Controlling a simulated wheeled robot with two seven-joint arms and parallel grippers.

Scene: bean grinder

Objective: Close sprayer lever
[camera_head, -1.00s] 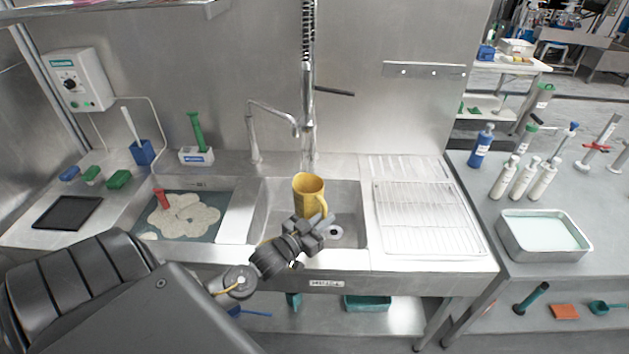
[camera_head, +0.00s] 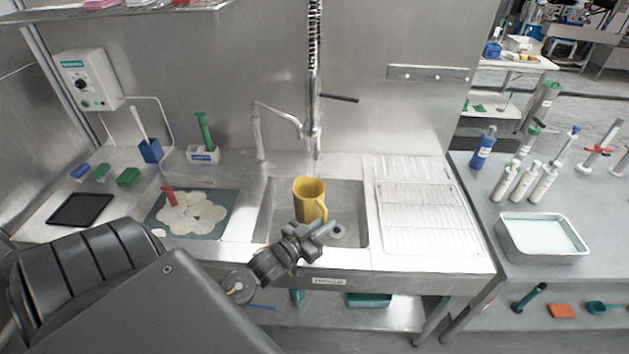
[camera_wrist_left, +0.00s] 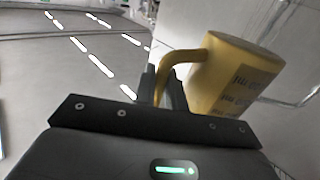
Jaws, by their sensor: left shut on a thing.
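The sprayer (camera_head: 315,120) hangs from a spring hose in front of the steel back wall, above the sink basin. Its dark lever (camera_head: 340,99) sticks out to the right, well above the left gripper. A yellow pitcher (camera_head: 308,198) is held upright over the sink basin, below the sprayer nozzle. My left gripper (camera_head: 322,232) is shut on the pitcher's handle; the left wrist view shows the handle (camera_wrist_left: 172,75) between the fingers and the pitcher body (camera_wrist_left: 235,75) to the right. I cannot tell whether water is running. My right gripper is not in view.
A thin curved tap (camera_head: 258,125) stands left of the sprayer. A drying rack (camera_head: 428,215) lies right of the basin. Bottles (camera_head: 522,180) and a steel tray (camera_head: 542,250) stand on the right table.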

